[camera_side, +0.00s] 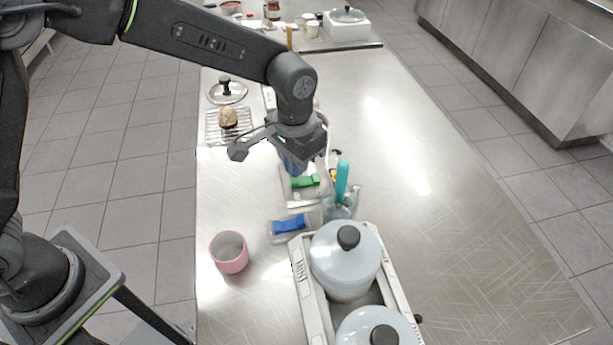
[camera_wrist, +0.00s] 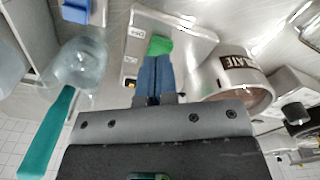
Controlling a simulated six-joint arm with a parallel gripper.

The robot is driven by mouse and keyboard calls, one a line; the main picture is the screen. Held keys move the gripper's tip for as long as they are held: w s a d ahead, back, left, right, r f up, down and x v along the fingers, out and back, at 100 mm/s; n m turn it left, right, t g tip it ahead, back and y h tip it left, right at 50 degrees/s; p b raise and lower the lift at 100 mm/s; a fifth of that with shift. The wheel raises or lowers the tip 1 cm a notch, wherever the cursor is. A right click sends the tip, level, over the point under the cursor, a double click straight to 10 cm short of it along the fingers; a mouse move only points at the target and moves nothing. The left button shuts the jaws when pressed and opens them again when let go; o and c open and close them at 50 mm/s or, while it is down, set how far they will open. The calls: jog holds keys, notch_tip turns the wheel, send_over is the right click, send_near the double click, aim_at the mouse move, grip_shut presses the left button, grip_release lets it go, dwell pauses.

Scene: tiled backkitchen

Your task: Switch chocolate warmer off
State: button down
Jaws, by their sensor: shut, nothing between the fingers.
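A metal plate (camera_wrist: 180,28) with a green block (camera_wrist: 158,45) and small printed labels lies ahead of my gripper in the wrist view. One label seems to read "Off". The green block also shows in the side view (camera_side: 305,181). My gripper (camera_wrist: 153,78) is shut and empty, its blue fingertips close to the green block; I cannot tell if they touch. A round metal pot (camera_wrist: 238,75) with a label ending in "LATE" stands to the right in the wrist view. A black knob (camera_wrist: 295,112) sits on a pale box beside it. In the side view my arm mostly hides this area.
A blue block (camera_side: 289,224) on a similar plate lies nearer. A glass jar (camera_side: 338,208) holds a teal-handled tool (camera_side: 342,178). A white unit (camera_side: 300,270) with lidded pots (camera_side: 345,265) and a pink cup (camera_side: 229,253) stand in front. The counter's right side is clear.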

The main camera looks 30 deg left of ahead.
aim_at(297, 179)
jog(key=shift+f, duration=1.05)
dwell(0.4)
jog(key=shift+r, duration=3.6)
jog(key=shift+a+r, duration=0.15)
jog(key=s+a+r+n+t, duration=0.2)
jog(key=s+a+r+t, duration=0.2)
jog(key=s+a+r, duration=0.85)
jog(key=s+a+f+n+t, duration=0.1)
jog(key=s+a+f, duration=0.2)
jog(key=s+a, duration=0.2)
jog(key=shift+s+a+f+t, duration=0.2)
jog(key=shift+s+a+t, duration=0.15)
jog(key=shift+s, duration=0.8)
